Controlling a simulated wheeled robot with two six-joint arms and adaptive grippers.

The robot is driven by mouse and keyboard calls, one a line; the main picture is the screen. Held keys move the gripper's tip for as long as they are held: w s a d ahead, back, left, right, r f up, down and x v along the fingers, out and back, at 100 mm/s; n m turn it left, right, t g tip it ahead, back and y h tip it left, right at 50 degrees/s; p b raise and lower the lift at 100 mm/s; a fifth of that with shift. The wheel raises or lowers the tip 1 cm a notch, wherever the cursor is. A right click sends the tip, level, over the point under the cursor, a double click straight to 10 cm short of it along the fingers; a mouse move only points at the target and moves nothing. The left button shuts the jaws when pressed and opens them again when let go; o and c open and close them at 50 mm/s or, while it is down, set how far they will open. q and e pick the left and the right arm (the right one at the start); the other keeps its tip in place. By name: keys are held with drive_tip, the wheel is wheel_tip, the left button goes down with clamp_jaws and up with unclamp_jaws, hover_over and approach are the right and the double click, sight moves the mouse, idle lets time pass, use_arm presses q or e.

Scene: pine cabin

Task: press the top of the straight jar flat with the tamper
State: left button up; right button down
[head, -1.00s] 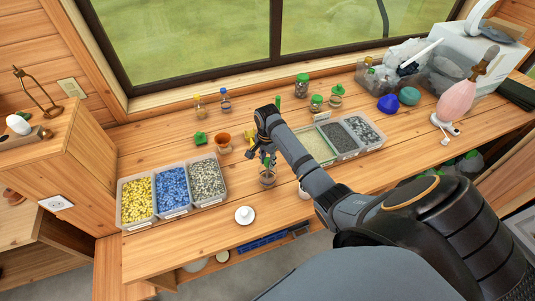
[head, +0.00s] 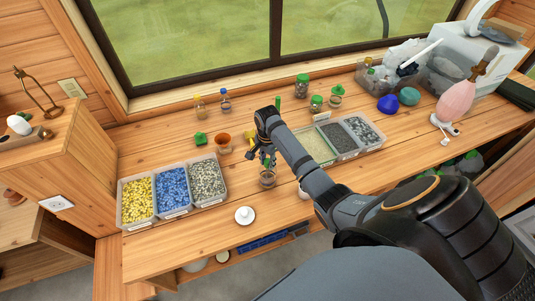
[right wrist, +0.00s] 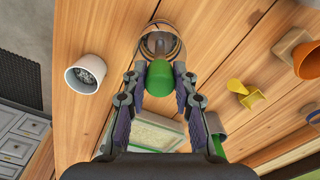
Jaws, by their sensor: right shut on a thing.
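The straight jar (head: 267,180) is a clear glass standing on the bench below my right gripper (head: 265,160). In the right wrist view the jar (right wrist: 160,28) shows its round rim just beyond the fingertips. My right gripper (right wrist: 159,82) is shut on the tamper (right wrist: 158,75), whose green handle sits between the fingers. The tamper points toward the jar's mouth; its lower end is hard to make out, and I cannot tell whether it touches the filling. My left gripper is not in view.
Bins of yellow, blue and grey pebbles (head: 210,200) stand left. A tray of sand and gravel (head: 333,160) is right. A white cup of gravel (right wrist: 86,74), a yellow scoop (right wrist: 245,94) and an orange funnel (head: 224,142) are close by.

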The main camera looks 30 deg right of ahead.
drive_tip(key=shift+s+f+p, duration=0.1)
drive_tip(key=shift+p, duration=0.2)
idle(0.9)
drive_tip(key=shift+r, duration=0.4)
wheel_tip(320, 180, up, 11)
idle(0.4)
idle(0.3)
